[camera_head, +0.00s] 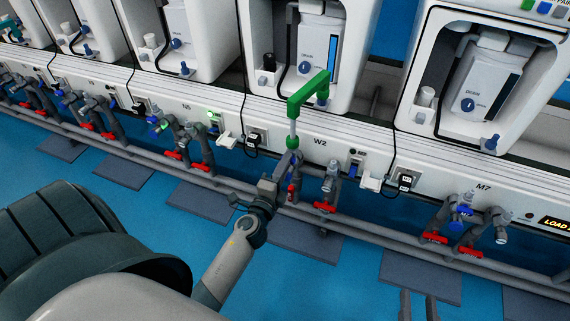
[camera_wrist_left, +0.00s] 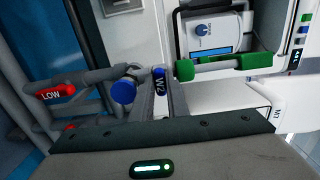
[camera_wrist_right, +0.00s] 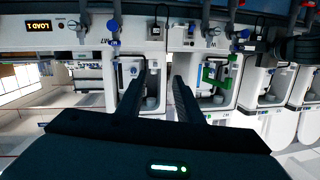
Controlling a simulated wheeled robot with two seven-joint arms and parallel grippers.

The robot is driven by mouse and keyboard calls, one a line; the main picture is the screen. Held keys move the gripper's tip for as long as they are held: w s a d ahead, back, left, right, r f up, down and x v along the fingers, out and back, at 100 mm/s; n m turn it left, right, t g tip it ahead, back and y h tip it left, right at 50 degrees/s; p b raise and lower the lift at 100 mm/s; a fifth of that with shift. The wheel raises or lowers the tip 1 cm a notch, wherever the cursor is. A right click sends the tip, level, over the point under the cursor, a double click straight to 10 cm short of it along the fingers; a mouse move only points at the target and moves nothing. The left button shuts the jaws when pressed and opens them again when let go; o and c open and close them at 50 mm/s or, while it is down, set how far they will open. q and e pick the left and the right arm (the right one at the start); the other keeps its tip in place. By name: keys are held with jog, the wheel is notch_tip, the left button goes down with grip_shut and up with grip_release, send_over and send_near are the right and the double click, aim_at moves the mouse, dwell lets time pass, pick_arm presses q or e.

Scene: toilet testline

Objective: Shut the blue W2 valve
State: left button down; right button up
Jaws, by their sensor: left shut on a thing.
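The blue W2 valve (camera_wrist_left: 159,82) shows in the left wrist view as a small blue handle marked W2, between the fingers of my left gripper (camera_wrist_left: 161,84). The fingers are shut on it. In the head view my left gripper (camera_head: 289,163) reaches the pipes under the W2 panel, just below a green-ended fitting (camera_head: 292,142), and mostly hides the handle. My right gripper (camera_head: 418,300) is at the bottom edge of the head view, away from the pipes. In the right wrist view its fingers (camera_wrist_right: 150,85) are apart with nothing held between them.
A green pipe fitting (camera_head: 308,92) rises above the W2 panel. A red handle (camera_head: 325,207) is on the pipe to the right, and a red LOW tag (camera_wrist_left: 58,90) and blue knob (camera_wrist_left: 123,90) are close to my left gripper. The blue floor in front is mostly clear.

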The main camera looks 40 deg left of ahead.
pick_arm(q)
jog(key=c, duration=1.7)
grip_release()
